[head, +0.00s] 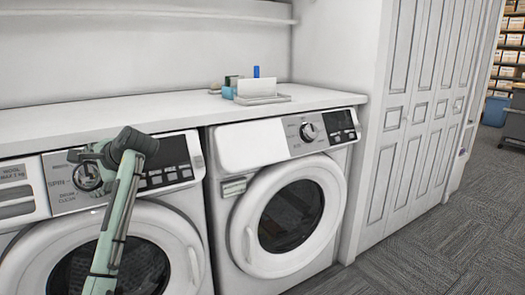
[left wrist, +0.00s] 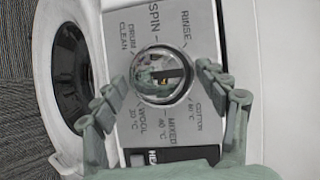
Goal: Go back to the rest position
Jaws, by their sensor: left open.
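My left gripper (head: 88,158) is in front of the control panel of the left washing machine (head: 183,222), at its round dial (head: 86,177). In the left wrist view my left gripper (left wrist: 162,74) is open, with one finger on each side of the shiny dial (left wrist: 163,76). Nothing is held between the fingers. I cannot tell whether a fingertip touches the panel. Words such as SPIN, RINSE, WOOL and COTTON are printed around the dial. My left forearm hides part of the left machine's round door. My right gripper is in neither view.
A second washing machine (head: 290,215) stands to the right, door shut. The white countertop (head: 150,112) above holds a tray (head: 262,99) with small items. White folding doors (head: 415,120) stand at the right. Grey carpet tile (head: 430,262) is clear at the lower right.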

